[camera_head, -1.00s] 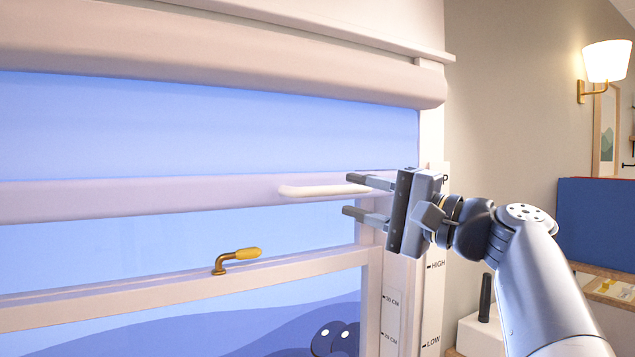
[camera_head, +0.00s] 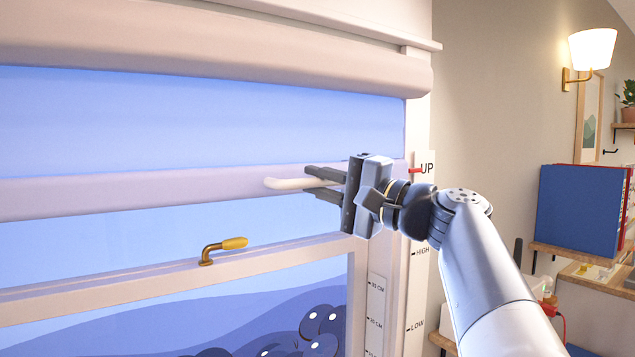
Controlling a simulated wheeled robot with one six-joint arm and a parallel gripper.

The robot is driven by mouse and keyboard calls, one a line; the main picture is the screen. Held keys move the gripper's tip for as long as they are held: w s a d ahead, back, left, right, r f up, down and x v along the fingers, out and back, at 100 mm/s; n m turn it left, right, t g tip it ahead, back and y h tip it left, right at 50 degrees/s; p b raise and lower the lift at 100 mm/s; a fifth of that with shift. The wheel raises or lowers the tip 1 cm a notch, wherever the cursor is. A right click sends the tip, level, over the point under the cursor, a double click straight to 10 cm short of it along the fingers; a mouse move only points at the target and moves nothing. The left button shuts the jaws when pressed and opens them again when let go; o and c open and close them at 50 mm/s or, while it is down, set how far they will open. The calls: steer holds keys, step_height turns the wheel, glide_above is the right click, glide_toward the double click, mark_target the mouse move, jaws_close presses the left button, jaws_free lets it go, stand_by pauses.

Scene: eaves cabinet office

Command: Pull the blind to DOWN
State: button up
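The blind's pale bottom bar (camera_head: 150,188) runs across the window below the thick roller housing (camera_head: 200,50). A white rod-like handle (camera_head: 285,184) sticks out in front of the bar. My gripper (camera_head: 317,183) is at the handle's right part, one dark finger above it and one below. The fingers are close together and look shut on the handle; its right end is hidden by them. A red pointer (camera_head: 415,171) sits at UP, about level with the bar.
A brass window latch (camera_head: 222,248) juts from the window's crossbar (camera_head: 150,282) below the handle. To the right are a lit wall lamp (camera_head: 592,50), a blue binder (camera_head: 578,208) and wooden shelves (camera_head: 580,252). The space before the window pane is free.

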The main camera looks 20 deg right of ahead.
jaws_close()
steer(key=shift+f, duration=0.15)
step_height(320, 180, down, 60)
steer(key=b, duration=5.3)
steer(key=shift+f+b, duration=0.2)
steer(key=shift+b, duration=0.2)
steer(key=shift+f, duration=0.1)
steer(key=shift+o, duration=1.3)
jaws_free()
steer(key=shift+o, duration=1.2)
steer(key=shift+s+d+r, duration=0.1)
steer(key=shift+r, duration=0.1)
